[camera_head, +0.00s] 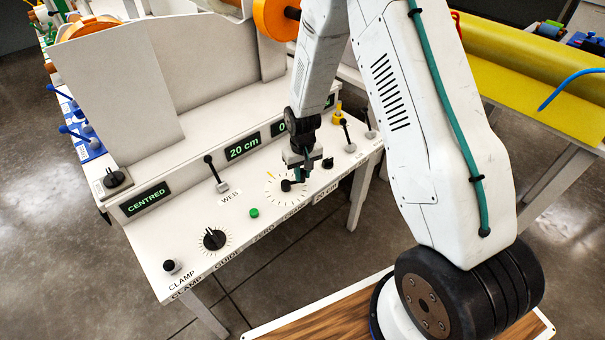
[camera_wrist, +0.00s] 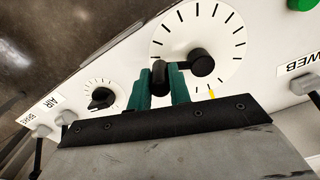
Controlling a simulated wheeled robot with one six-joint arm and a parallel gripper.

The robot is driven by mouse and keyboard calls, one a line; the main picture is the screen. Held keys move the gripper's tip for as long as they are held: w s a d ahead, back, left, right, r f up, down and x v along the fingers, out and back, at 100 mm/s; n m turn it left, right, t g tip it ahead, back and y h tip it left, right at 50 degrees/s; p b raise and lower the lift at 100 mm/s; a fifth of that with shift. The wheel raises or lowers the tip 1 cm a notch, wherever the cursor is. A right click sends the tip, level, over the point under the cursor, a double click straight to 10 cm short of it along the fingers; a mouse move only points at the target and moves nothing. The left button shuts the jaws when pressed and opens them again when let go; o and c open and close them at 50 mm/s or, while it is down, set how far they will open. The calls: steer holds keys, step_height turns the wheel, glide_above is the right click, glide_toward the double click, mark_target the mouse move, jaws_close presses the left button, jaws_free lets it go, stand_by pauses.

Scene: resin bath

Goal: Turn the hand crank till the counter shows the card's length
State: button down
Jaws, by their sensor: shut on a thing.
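The hand crank is black and sits on a white dial with tick marks; its hub (camera_wrist: 201,62) shows in the wrist view, and in the head view the crank (camera_head: 287,186) sits below my gripper (camera_head: 301,174). In the wrist view my gripper (camera_wrist: 160,80) has its two teal fingers closed on the crank's black handle (camera_wrist: 160,74), left of the hub. A white card (camera_head: 326,193) on the panel's front edge appears to read 20 cm. One green-lit display (camera_head: 243,146) reads 20 cm. A second display (camera_head: 282,128) begins with 0; my arm hides the rest.
The panel also carries a WEB lever (camera_head: 216,173), a green button (camera_head: 254,212), a guide knob (camera_head: 214,239), a clamp lever (camera_head: 171,267) and a CENTRED display (camera_head: 146,198). In the wrist view another black knob (camera_wrist: 102,98) stands left of the crank, with levers beyond.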

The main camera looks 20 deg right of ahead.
steer(key=c, duration=1.3)
jaws_free()
step_height(320, 180, up, 8)
steer(key=shift+f, duration=0.1)
